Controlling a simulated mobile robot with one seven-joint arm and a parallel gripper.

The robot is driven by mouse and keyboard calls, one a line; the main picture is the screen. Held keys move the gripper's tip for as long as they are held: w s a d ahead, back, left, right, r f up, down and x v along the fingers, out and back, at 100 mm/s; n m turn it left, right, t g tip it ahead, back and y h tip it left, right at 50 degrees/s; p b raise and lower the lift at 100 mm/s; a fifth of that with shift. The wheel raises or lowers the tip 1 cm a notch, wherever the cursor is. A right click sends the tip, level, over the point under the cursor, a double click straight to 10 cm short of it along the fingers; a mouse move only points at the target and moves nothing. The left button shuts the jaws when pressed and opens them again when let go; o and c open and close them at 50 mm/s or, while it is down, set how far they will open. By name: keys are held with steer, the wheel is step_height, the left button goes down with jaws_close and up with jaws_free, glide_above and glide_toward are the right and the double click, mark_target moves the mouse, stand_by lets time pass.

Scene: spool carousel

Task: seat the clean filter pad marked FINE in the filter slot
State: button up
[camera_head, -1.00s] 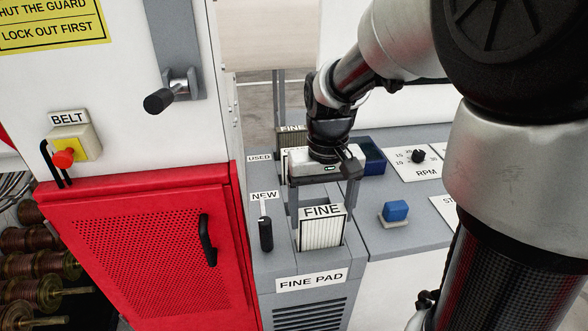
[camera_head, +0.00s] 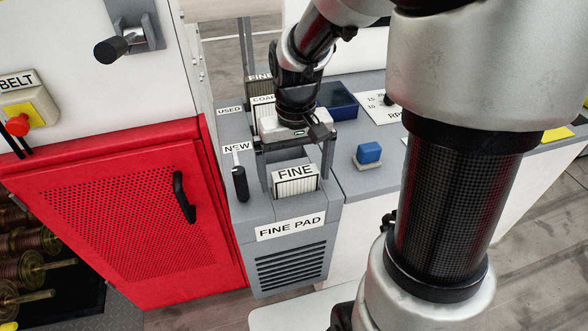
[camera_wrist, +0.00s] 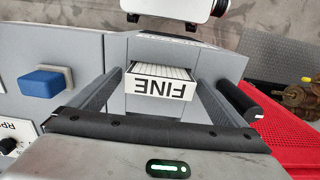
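A clean white pleated pad marked FINE (camera_head: 296,183) stands upright in an opening of the grey housing, above the FINE PAD label (camera_head: 290,227). It also shows in the wrist view (camera_wrist: 160,82), label upside down. My gripper (camera_head: 297,178) is over it, with one finger at each side of the pad. In the wrist view the fingers (camera_wrist: 160,92) are spread wide, with narrow gaps to the pad; contact at the tips is hard to tell. Behind my gripper, a darker pad marked FINE (camera_head: 258,90) and a partly hidden pad labelled COAR... (camera_head: 263,106) stand near the USED label.
A black lever (camera_head: 239,184) stands by the NEW label, left of the pad. A blue button (camera_head: 369,152) and a dark blue tray (camera_head: 338,99) are on the grey top to the right. A red perforated cabinet door (camera_head: 120,215) is close on the left.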

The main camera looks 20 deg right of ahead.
steer(key=shift+r, duration=0.1)
step_height(320, 180, up, 12)
steer(key=p, duration=0.2)
steer(key=s+r+t, duration=0.4)
steer(key=s+t, duration=0.1)
steer(key=s, duration=0.6)
steer(key=shift+s+r+t, duration=0.3)
steer(key=shift+s, duration=0.05)
step_height(320, 180, up, 9)
steer(key=p, duration=0.8)
steer(key=shift+f+p, duration=0.15)
steer(key=shift+p, duration=0.25)
